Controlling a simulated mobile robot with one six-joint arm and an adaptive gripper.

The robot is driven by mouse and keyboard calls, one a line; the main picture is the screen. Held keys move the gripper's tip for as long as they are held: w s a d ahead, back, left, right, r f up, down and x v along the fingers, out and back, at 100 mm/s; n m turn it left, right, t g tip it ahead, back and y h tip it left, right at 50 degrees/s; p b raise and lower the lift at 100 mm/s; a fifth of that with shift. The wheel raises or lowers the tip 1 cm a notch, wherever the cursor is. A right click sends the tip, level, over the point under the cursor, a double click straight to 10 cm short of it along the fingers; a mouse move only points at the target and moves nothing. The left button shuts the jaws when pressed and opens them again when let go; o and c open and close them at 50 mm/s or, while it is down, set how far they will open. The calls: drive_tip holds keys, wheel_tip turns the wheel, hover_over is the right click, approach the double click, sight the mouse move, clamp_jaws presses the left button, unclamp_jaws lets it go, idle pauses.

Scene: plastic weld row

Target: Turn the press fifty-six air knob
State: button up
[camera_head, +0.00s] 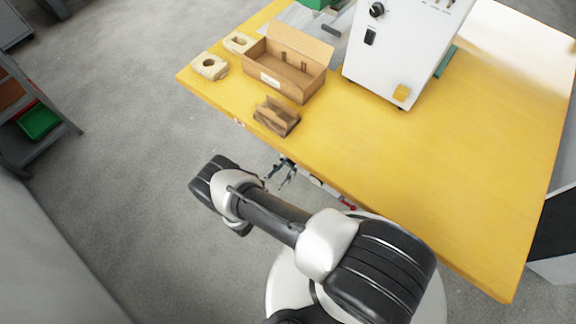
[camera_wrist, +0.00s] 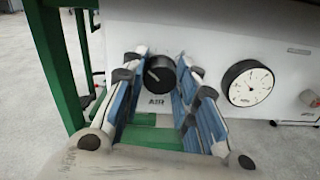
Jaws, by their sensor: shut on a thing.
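The black air knob (camera_wrist: 158,74) shows in the wrist view on a white panel (camera_wrist: 215,42), above the label "AIR". It has a pale pointer line that leans up and left. My gripper (camera_wrist: 161,64) has its two blue-padded fingers on either side of the knob and is shut on it. In the head view my gripper (camera_head: 282,172) is at the table's front edge, and the knob is hidden there.
A round white gauge (camera_wrist: 249,84) sits right of the knob. A green frame post (camera_wrist: 58,65) stands at left. Above, the yellow table (camera_head: 420,160) carries a cardboard box (camera_head: 285,75), wooden blocks (camera_head: 210,66) and a white machine (camera_head: 400,45).

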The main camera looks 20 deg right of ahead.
drive_tip(key=m, duration=0.5)
drive_tip(key=shift+m, duration=0.3)
drive_tip(key=m, duration=0.5)
drive_tip(key=shift+m, duration=0.4)
drive_tip(key=o, duration=1.1)
drive_tip(key=v, duration=1.2)
